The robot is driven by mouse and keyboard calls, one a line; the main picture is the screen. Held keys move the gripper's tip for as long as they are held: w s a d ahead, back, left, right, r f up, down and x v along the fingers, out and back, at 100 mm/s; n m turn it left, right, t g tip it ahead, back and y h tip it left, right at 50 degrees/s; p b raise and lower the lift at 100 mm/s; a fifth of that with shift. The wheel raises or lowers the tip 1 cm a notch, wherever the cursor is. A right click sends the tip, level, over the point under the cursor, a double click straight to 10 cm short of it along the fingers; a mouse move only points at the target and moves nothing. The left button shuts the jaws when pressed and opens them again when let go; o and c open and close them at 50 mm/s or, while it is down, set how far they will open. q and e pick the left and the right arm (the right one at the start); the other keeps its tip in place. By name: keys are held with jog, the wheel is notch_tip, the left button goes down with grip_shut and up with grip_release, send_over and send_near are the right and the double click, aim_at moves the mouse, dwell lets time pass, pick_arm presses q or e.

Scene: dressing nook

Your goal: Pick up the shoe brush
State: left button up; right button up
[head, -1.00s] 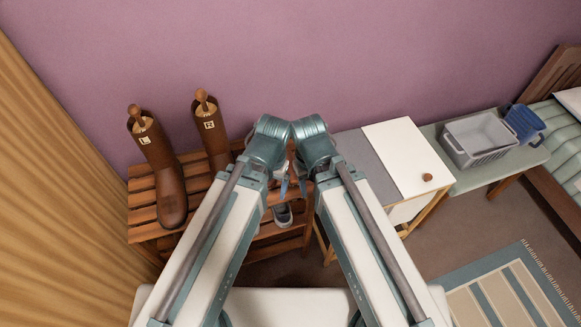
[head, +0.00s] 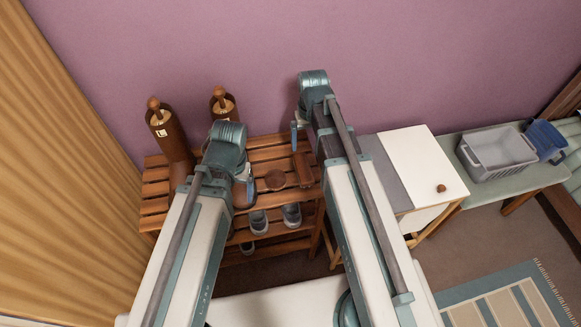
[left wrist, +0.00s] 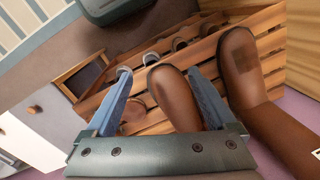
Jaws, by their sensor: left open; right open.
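The likely shoe brush (head: 303,168), a brown wooden block, lies on the top of the slatted rack (head: 155,190), near its right end. My right gripper (head: 296,130) is above and behind it, partly hidden by its own arm; it is open and holds nothing that I can see. My left gripper (head: 247,188) is over the rack, left of the brush. In the left wrist view its blue fingers (left wrist: 160,85) are open, with a brown boot toe (left wrist: 172,92) showing between them; I cannot tell whether they touch it.
A round brown tin (head: 275,180) sits left of the brush. Two tall boots with wooden trees, one being the left-marked boot (head: 167,130), stand on the rack's left. Shoes (head: 291,215) fill a lower shelf. A white-topped cabinet (head: 425,165) and grey basket (head: 495,152) are to the right.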

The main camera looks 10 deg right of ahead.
jog(key=b, duration=0.9)
send_over(303, 167)
jog(key=shift+s+d+f, duration=0.1)
jog(key=shift+d+f, duration=0.05)
jog(key=shift+f, duration=1.3)
jog(key=shift+s+d+f, duration=0.1)
jog(key=shift+d+f, duration=0.05)
jog(key=shift+f, duration=1.35)
jog(key=shift+d+f, duration=0.15)
jog(key=shift+f, duration=1.3)
jog(key=shift+r, duration=0.1)
jog(key=f+b, duration=0.5)
jog(key=shift+w+a+f, duration=0.2)
jog(key=shift+a, duration=0.15)
jog(key=shift+r, duration=0.1)
grip_shut()
